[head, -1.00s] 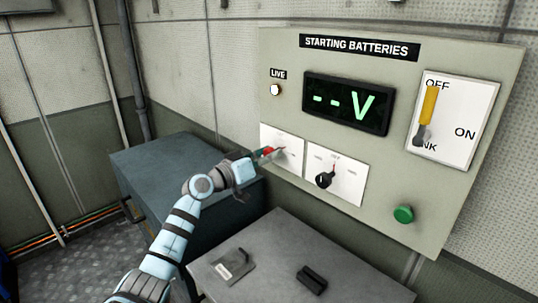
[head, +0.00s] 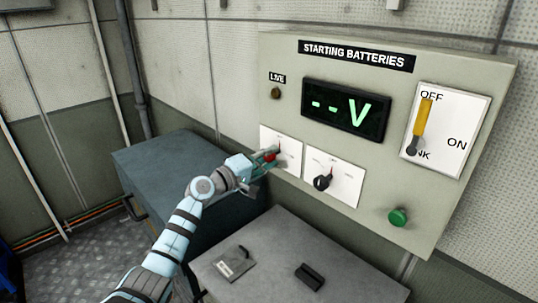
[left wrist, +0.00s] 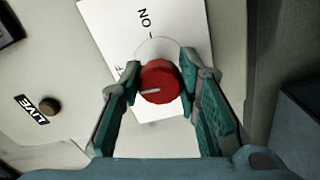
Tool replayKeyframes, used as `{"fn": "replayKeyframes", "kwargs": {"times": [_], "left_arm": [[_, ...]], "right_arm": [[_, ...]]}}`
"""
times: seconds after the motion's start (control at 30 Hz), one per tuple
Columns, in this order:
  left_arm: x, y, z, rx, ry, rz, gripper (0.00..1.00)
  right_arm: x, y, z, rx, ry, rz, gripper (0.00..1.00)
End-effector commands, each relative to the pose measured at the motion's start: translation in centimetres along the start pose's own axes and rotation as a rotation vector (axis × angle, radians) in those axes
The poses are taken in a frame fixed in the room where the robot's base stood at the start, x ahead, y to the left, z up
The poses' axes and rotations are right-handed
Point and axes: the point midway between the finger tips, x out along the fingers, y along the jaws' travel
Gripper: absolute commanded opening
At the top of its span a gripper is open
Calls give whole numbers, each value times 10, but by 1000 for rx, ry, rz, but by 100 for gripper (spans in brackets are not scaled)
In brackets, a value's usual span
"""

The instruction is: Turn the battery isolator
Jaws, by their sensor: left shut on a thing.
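The battery isolator is a red round knob (left wrist: 159,82) on a white plate, low on the left of the starting batteries panel; it also shows in the head view (head: 269,157). My left gripper (head: 272,157) is shut on it, with one green-padded finger on each side in the left wrist view (left wrist: 162,88). The knob's white mark points left in that view, on the side of a partly hidden label ending in F. ON is printed above the knob there. My right gripper is not in view.
The LIVE lamp (head: 276,93) is dark and the display (head: 345,111) reads "-- V". A black selector knob (head: 322,182) sits close to the right, with a green button (head: 398,217) and yellow lever (head: 422,118) farther right. A grey table (head: 300,250) stands below.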

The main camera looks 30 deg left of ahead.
Motion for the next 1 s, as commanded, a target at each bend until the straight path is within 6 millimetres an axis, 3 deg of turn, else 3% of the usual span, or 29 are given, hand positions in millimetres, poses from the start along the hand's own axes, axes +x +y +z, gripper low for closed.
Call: {"fn": "replayKeyframes", "kwargs": {"times": [0.3,0.77,0.8,0.9,1.0], "left_arm": [[0,0,0,-101,1,-2,2],[0,-1,0,-114,0,-2,2],[0,-1,0,-114,0,-2,35],[0,-1,0,-114,0,-1,51],[0,0,0,-113,-1,-1,51]], "right_arm": [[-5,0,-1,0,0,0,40],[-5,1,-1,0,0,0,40],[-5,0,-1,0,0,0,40],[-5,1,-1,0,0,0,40],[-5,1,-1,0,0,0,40]]}}
